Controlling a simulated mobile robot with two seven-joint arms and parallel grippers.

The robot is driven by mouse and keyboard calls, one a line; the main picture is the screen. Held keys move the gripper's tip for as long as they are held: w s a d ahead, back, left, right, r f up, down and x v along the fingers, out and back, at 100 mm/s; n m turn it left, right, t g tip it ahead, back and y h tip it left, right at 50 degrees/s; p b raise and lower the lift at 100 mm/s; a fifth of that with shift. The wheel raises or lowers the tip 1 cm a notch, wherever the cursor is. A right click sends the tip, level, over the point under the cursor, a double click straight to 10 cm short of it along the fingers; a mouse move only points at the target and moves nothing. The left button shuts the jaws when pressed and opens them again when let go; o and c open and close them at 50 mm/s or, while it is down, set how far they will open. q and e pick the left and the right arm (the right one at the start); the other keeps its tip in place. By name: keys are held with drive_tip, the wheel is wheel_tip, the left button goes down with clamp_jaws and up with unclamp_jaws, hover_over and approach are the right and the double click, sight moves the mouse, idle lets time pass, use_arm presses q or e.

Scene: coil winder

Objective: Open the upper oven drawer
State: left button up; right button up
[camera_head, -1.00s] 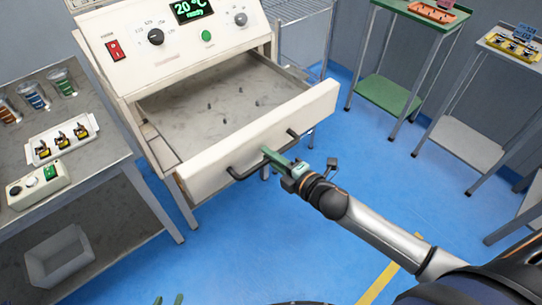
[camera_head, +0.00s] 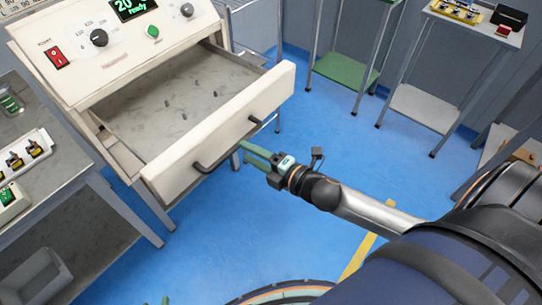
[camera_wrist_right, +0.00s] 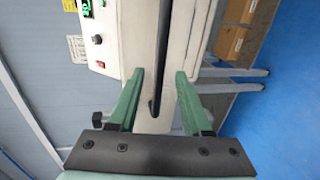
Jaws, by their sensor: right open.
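The upper oven drawer (camera_head: 228,123) is pulled well out of the white oven, and its grey inside shows. A dark bar handle (camera_head: 199,168) runs along its front. My right gripper (camera_head: 243,153) is open with green fingers, just in front of the handle. In the right wrist view the open fingers (camera_wrist_right: 157,84) stand either side of the dark handle bar (camera_wrist_right: 163,45), with nothing clamped between them. Only small green tips of what looks like my left gripper (camera_head: 157,301) show at the bottom edge, and its jaws are unclear.
The oven panel (camera_head: 110,45) with display and knobs is above the drawer. A grey bench (camera_head: 65,150) with a parts tray (camera_head: 25,155) stands at left. A grey bin (camera_head: 35,278) is below it. Tables stand at the back right. Blue floor in front of the drawer is clear.

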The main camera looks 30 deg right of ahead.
drive_tip(key=v, duration=0.7)
idle(0.5)
drive_tip(key=s+a+f+m+g+h+p, duration=0.1)
drive_tip(key=s+f+m, duration=0.4)
drive_tip(key=m, duration=0.5)
drive_tip(key=s+a+f+m+g+h+p, duration=0.1)
drive_tip(key=s+a+f+m+g, duration=0.3)
drive_tip(key=f+m, duration=0.6)
drive_tip(key=shift+s+h, duration=0.5)
drive_tip(key=shift+s, duration=0.15)
